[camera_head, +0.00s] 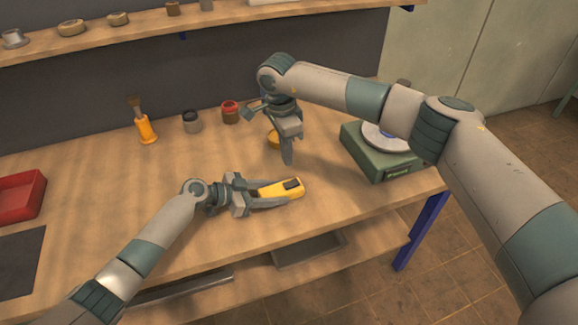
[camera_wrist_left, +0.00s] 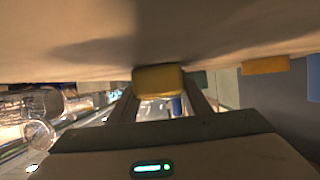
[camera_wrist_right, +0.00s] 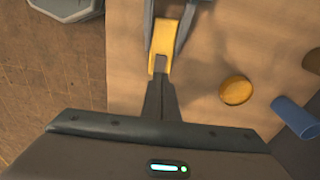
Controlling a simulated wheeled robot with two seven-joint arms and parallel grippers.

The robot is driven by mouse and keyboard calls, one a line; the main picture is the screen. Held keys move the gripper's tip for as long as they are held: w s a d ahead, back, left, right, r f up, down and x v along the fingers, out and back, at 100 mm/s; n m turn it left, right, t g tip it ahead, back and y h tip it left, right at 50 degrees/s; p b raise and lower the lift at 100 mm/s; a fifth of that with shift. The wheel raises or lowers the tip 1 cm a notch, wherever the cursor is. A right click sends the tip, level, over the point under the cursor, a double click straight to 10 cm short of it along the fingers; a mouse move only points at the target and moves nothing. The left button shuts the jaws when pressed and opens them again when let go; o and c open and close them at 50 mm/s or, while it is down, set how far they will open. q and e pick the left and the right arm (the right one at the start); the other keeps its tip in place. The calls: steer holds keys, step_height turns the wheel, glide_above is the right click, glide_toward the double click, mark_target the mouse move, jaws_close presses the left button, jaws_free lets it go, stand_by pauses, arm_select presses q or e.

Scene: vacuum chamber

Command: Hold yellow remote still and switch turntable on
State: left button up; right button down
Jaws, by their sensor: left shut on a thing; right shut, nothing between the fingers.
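The yellow remote (camera_head: 272,190) with a dark patch at its right end lies at the front middle of the workbench. My left gripper (camera_head: 276,196) is shut on it from the left, a finger along each side. In the left wrist view the remote (camera_wrist_left: 158,81) shows end-on between the fingers (camera_wrist_left: 158,105). My right gripper (camera_head: 287,162) is shut and empty, pointing down just behind the remote. In the right wrist view its fingertips (camera_wrist_right: 160,75) overlap the near end of the remote (camera_wrist_right: 163,38); I cannot tell whether they touch. The green turntable (camera_head: 378,158) with a pale disc stands at the right.
A round yellow piece (camera_wrist_right: 236,90) lies near my right gripper. An orange-handled brush (camera_head: 146,128), a dark jar (camera_head: 191,122) and a red jar (camera_head: 230,112) stand behind. A red tray (camera_head: 20,197) is at the left.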

mark_target(296, 181)
steer(key=shift+s+a+r, duration=0.1)
steer(key=shift+a+r, duration=0.1)
steer(key=shift+r, duration=1.2)
steer(key=shift+s+a+r, duration=0.1)
steer(key=shift+a+r, duration=0.05)
steer(key=shift+r, duration=1.2)
steer(key=shift+w+d, duration=0.35)
steer(key=shift+d, duration=0.4)
steer(key=shift+f, duration=0.15)
steer(key=f, duration=0.4)
steer(key=d+f, duration=0.1)
steer(key=f, duration=0.8)
steer(key=shift+w+d+f, duration=0.2)
steer(key=shift+w+d, duration=0.05)
steer(key=shift+f, duration=0.1)
